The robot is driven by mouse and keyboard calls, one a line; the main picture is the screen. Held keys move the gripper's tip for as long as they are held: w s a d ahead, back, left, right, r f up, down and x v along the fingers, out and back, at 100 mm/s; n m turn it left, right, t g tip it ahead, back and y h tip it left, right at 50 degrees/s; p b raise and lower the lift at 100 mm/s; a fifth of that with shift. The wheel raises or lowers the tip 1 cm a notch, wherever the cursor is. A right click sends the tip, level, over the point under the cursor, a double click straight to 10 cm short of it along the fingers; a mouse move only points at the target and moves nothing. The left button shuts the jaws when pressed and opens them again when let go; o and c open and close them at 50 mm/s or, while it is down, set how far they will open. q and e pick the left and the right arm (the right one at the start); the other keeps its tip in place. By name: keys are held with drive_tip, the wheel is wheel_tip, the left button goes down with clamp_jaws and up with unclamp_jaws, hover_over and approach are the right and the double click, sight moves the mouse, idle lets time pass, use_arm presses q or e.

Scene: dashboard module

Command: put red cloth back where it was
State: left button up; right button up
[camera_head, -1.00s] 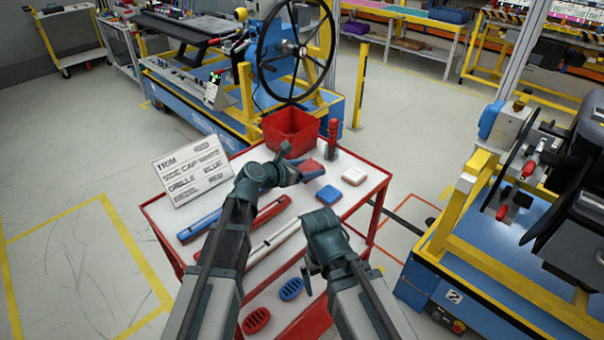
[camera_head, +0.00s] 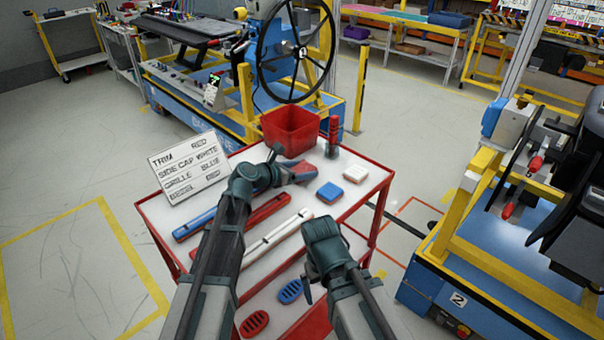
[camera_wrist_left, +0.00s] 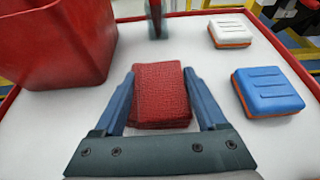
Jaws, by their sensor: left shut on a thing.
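The red cloth (camera_wrist_left: 160,92) is a folded, textured block between the two fingers of my left gripper (camera_wrist_left: 159,78) in the left wrist view. The gripper is shut on it. In the head view the cloth (camera_head: 304,171) shows at the tip of my left gripper (camera_head: 290,174), over the white top of the red cart, in front of the red bin. I cannot tell whether the cloth touches the cart top. My right gripper (camera_head: 309,288) hangs low at the cart's near edge, away from the cloth; its jaws are not clear.
The red bin (camera_head: 290,132) stands at the cart's back, with a red-handled tool (camera_head: 333,136) beside it. A blue block (camera_head: 329,192) and a white block (camera_head: 354,174) lie right of the cloth. Blue, red and white bars and a sign (camera_head: 188,168) occupy the left side.

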use_arm(q)
drive_tip(key=shift+f, duration=0.15)
drive_tip(key=o, duration=1.4)
drive_tip(key=shift+s+a+r, duration=0.1)
drive_tip(key=shift+r, duration=0.3)
drive_tip(key=p+v, duration=0.4)
drive_tip(key=v, duration=0.6)
drive_tip(key=shift+s+a, duration=0.15)
drive_tip(key=shift+s, duration=0.05)
drive_tip(key=shift+s+a+r+p, duration=0.15)
drive_tip(key=shift+s+a+p, duration=0.2)
drive_tip(key=shift+s+a, duration=0.1)
drive_tip(key=shift+w, duration=0.1)
